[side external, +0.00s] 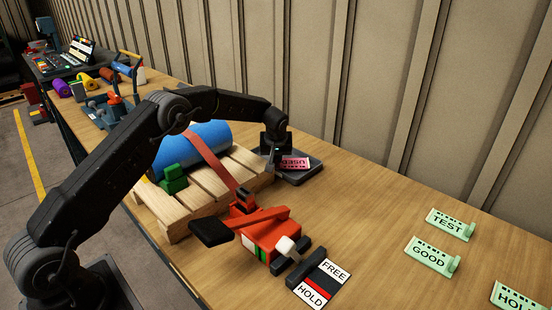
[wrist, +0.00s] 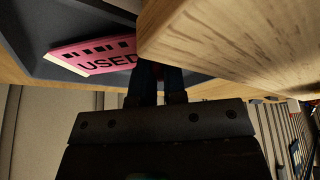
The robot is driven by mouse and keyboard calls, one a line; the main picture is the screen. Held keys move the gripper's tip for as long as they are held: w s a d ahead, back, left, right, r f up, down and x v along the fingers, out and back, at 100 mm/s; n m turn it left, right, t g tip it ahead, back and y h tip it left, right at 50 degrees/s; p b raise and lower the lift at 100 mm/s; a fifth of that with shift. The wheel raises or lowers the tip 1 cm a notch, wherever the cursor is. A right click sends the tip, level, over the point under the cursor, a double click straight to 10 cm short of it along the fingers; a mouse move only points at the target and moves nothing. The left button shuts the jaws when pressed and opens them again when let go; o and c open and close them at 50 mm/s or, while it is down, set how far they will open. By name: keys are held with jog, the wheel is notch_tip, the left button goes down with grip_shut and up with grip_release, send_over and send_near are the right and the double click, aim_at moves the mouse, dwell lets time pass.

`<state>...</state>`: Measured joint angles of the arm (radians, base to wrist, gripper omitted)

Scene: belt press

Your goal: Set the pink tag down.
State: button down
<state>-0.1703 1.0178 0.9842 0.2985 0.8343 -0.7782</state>
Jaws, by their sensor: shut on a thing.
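The pink tag (side external: 296,162) carries the word USED and shows at the dark tray (side external: 303,178) behind the pallet's right end. My gripper (side external: 273,160) points down beside it, partly hidden in the side view. In the wrist view the fingers (wrist: 154,78) are shut on the right end of the pink tag (wrist: 93,53), and the rest of it sticks out to the left. The dark tray (wrist: 30,52) lies close beyond the tag. I cannot tell whether the tag touches it.
A wooden pallet (side external: 185,205) with a blue roll (side external: 192,146) under a red strap stands close by; its board (wrist: 230,45) fills the wrist view's upper right. A red strapping tool (side external: 265,230), a FREE/HOLD card (side external: 323,283) and green tags (side external: 428,252) lie rightward. Bare table lies between.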

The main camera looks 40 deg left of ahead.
jog(key=shift+f, duration=0.35)
jog(key=c, duration=1.2)
grip_release()
jog(key=v, duration=1.3)
jog(key=s+d+r+m+t+h, duration=0.1)
jog(key=s+d+r+m, duration=0.15)
jog(key=s+r, duration=0.5)
jog(key=s+d+r+m, duration=0.2)
jog(key=s+d+r, duration=0.25)
jog(key=s, duration=0.55)
jog(key=s+d+m, duration=0.1)
jog(key=s, duration=0.6)
jog(key=s+d+f+m+t+h, duration=0.1)
jog(key=s+m, duration=0.1)
jog(key=s, duration=0.5)
jog(key=s+d+f+m+h, duration=0.1)
jog(key=s+d, duration=0.1)
jog(key=s, duration=0.5)
jog(key=shift+s+d+f+m, duration=0.15)
jog(key=shift+s+f+m, duration=0.1)
jog(key=shift+s, duration=0.1)
